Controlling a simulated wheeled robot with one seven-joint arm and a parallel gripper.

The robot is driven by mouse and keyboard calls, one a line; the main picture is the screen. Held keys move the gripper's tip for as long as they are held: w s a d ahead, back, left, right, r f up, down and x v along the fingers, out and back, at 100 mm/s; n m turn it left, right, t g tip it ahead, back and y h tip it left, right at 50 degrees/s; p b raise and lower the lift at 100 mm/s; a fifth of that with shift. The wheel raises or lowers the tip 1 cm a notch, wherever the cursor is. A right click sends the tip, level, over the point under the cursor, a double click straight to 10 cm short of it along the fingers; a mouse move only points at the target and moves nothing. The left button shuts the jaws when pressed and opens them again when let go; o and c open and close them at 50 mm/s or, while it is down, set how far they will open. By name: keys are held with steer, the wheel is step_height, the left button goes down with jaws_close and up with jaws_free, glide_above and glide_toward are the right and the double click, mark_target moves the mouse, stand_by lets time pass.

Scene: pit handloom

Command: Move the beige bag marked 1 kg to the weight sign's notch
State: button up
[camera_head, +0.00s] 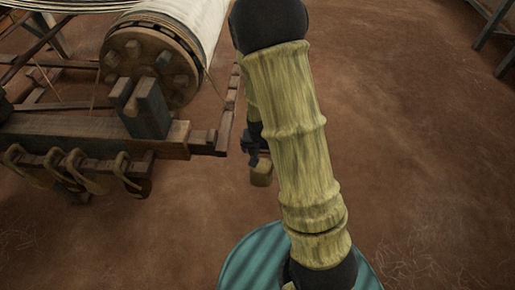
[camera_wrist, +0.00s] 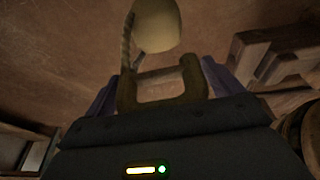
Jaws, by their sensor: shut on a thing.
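The beige bag (camera_head: 262,175) hangs below my gripper (camera_head: 258,155) in the head view, beside my arm and right of the loom frame. In the wrist view the beige bag (camera_wrist: 158,25) shows beyond my gripper (camera_wrist: 163,86), with a cord at its left. The jaws are shut on the bag's brown, wooden-looking handle (camera_wrist: 160,78). No 1 kg mark can be read on the bag. I cannot make out the weight sign or its notch in either view. My arm hides part of the gripper in the head view.
The wooden loom frame (camera_head: 90,130) with its cloth roller (camera_head: 150,60) stands at the left. Several weights hang from loops on its front beam (camera_head: 75,172). Open brown floor (camera_head: 430,140) lies to the right. A table-like frame (camera_head: 495,30) stands at the top right.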

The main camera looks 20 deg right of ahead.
steer(key=shift+s+d, duration=0.2)
steer(key=shift+d, duration=0.3)
steer(key=shift+s+d, duration=0.15)
steer(key=shift+d, duration=0.35)
steer(key=s+d+r+p, duration=0.1)
steer(key=s+d, duration=0.2)
steer(key=d, duration=0.6)
steer(key=shift+s+d+p, duration=0.25)
steer(key=shift+p, duration=0.05)
stand_by(0.3)
stand_by(0.8)
